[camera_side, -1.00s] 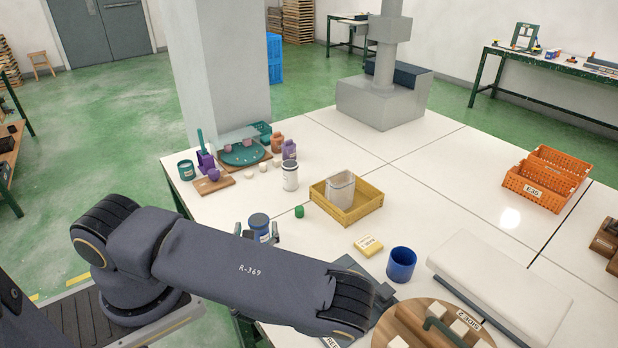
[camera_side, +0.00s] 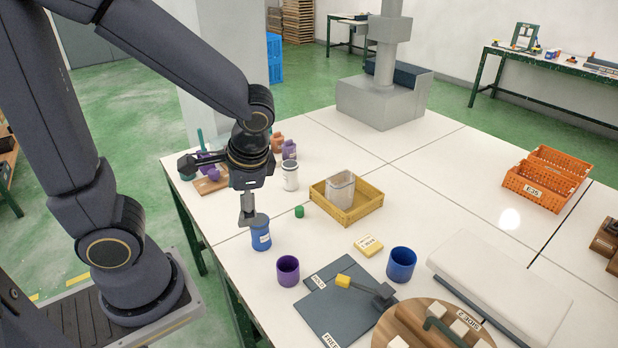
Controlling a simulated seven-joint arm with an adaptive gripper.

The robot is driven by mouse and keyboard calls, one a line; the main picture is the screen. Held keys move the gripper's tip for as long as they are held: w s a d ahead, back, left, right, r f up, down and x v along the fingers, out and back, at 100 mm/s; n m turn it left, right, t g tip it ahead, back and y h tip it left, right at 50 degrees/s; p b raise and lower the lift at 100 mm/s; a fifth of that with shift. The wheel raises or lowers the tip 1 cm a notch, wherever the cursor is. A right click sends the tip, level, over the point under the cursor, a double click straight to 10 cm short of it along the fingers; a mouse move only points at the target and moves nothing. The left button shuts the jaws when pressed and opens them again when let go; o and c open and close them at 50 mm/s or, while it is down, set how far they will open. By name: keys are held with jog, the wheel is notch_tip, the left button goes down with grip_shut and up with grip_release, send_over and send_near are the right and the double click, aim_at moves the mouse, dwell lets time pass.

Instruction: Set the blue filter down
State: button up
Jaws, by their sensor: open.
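The blue filter (camera_side: 261,237), a small blue canister with a grey top and a pale label, stands upright on the white table near its left edge. My gripper (camera_side: 247,217) points down over it. Its finger end overlaps the left part of the filter's top in the picture; I cannot tell whether they touch. My gripper is open, and its fingers line up in this view, so the gap between them is hidden.
A purple cup (camera_side: 288,271) and a green cap (camera_side: 299,211) stand near the filter. A white canister (camera_side: 290,176) and a yellow crate (camera_side: 362,213) are behind. A dark board (camera_side: 325,308) and a blue cup (camera_side: 402,264) are to the right.

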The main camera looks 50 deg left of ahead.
jog(key=d+r+n+t+h, duration=0.2)
jog(key=d+r+t+h, duration=0.2)
jog(key=r, duration=0.6)
jog(key=shift+s+r+n+t, duration=0.4)
jog(key=shift+s+t, duration=0.05)
jog(key=shift+t, duration=0.75)
jog(key=shift+d, duration=0.1)
